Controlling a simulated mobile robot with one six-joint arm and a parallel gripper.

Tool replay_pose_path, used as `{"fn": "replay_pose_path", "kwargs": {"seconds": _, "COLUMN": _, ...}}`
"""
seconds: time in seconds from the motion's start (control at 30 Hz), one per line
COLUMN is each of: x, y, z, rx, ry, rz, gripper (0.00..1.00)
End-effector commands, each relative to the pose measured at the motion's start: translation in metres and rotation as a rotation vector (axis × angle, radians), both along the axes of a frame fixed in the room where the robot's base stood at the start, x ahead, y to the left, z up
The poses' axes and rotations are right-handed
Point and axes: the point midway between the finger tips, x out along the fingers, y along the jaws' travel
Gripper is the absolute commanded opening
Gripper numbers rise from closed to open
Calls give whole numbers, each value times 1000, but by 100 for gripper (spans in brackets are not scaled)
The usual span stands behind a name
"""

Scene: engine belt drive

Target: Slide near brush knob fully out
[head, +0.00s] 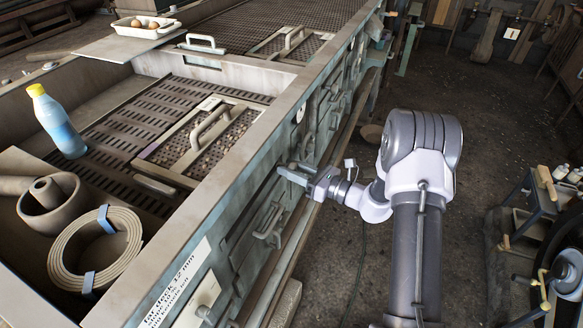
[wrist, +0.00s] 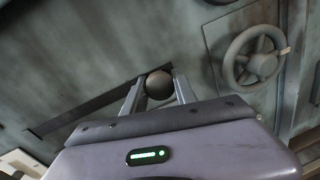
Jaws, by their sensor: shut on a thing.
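In the wrist view, a dark round knob (wrist: 159,85) sits between the two fingers of my gripper (wrist: 158,92), which is shut on it. A dark straight slot (wrist: 90,104) runs slantwise in the grey-green panel beside the knob. In the head view, my gripper (head: 298,172) reaches the side face of the long machine from the right. The knob cannot be made out there, as the fingers and arm cover that spot.
A handwheel (wrist: 254,56) is right of the gripper in the wrist view. On the machine's deck are a blue bottle (head: 58,122), a coiled belt (head: 92,250) and a tray with eggs (head: 146,26). The floor (head: 330,262) below the arm is mostly clear.

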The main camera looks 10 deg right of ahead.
Motion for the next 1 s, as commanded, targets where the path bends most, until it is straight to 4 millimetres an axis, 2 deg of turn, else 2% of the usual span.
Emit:
{"fn": "replay_pose_path", "kwargs": {"seconds": 0.1, "x": 2, "y": -3, "z": 1, "rx": 2, "ry": -4, "rz": -9, "gripper": 0}}
{"fn": "replay_pose_path", "kwargs": {"seconds": 0.13, "x": 2, "y": -3, "z": 2, "rx": 2, "ry": -4, "rz": -10, "gripper": 39}}
{"fn": "replay_pose_path", "kwargs": {"seconds": 0.2, "x": 2, "y": -3, "z": 2, "rx": 2, "ry": -4, "rz": -9, "gripper": 53}}
{"fn": "replay_pose_path", "kwargs": {"seconds": 0.23, "x": 2, "y": -3, "z": 2, "rx": 1, "ry": -4, "rz": -8, "gripper": 55}}
{"fn": "replay_pose_path", "kwargs": {"seconds": 0.5, "x": 1, "y": -2, "z": 1, "rx": 2, "ry": -3, "rz": -5, "gripper": 55}}
{"fn": "replay_pose_path", "kwargs": {"seconds": 0.63, "x": -6, "y": -10, "z": 2, "rx": 2, "ry": -2, "rz": -7, "gripper": 55}}
{"fn": "replay_pose_path", "kwargs": {"seconds": 0.77, "x": -26, "y": -32, "z": 4, "rx": 3, "ry": 0, "rz": -10, "gripper": 55}}
{"fn": "replay_pose_path", "kwargs": {"seconds": 1.0, "x": -77, "y": -84, "z": 4, "rx": 3, "ry": -1, "rz": -12, "gripper": 55}}
